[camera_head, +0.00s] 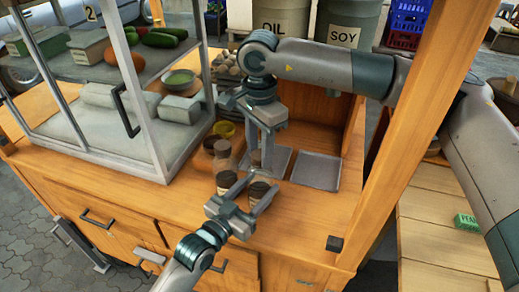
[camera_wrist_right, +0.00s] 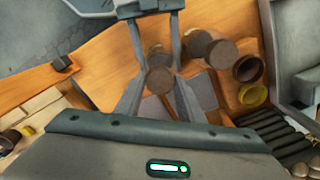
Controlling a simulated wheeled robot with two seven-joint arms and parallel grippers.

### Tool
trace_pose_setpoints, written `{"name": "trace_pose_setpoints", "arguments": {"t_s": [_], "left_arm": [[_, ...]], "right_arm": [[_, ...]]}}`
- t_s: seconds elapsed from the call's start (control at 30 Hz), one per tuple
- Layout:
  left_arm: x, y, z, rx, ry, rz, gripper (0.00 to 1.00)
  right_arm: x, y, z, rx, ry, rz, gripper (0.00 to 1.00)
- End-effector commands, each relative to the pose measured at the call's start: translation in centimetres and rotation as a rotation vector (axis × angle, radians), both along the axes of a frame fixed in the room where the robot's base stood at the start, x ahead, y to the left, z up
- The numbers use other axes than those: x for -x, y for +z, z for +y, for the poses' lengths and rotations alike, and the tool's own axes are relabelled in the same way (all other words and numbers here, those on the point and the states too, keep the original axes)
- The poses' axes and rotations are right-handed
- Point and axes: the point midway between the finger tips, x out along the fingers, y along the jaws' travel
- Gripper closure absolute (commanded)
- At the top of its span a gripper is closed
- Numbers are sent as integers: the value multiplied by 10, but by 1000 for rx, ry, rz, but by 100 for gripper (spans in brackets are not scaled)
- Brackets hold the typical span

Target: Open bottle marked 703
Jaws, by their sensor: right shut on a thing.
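A small bottle with a dark top (camera_head: 258,189) stands near the counter's front edge, between the fingers of my left gripper (camera_head: 252,188). My left gripper looks shut on it. My right gripper (camera_head: 264,164) points down just above and behind, shut on a small brown round piece that looks like a cap (camera_head: 255,158). In the right wrist view this round piece (camera_wrist_right: 159,80) sits between the right fingers. Another dark-topped bottle (camera_head: 224,180) stands to the left. No number is readable on any bottle, and the fingers partly hide the held one.
A glass display case (camera_head: 150,115) stands at left. Yellow and brown bowls (camera_head: 222,129) sit behind the bottles. OIL and SOY containers (camera_head: 345,22) stand at the back. A wooden post (camera_head: 400,125) rises at right.

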Motion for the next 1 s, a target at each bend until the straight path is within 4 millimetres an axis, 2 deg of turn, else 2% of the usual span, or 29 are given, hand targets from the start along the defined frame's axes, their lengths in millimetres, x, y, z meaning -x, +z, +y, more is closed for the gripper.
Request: {"name": "trace_pose_setpoints", "arguments": {"t_s": [0.8, 0.9, 1.0], "left_arm": [[0, 0, 0, 0, -1, 0, 100], [0, 0, 0, 0, -1, 0, 100], [1, 0, 0, 0, -1, 0, 100]], "right_arm": [[-1, 1, -1, 1, 1264, -2, 92], [-1, 1, -1, 1, 1375, -2, 92], [-1, 1, -1, 1, 1403, -2, 92]]}}
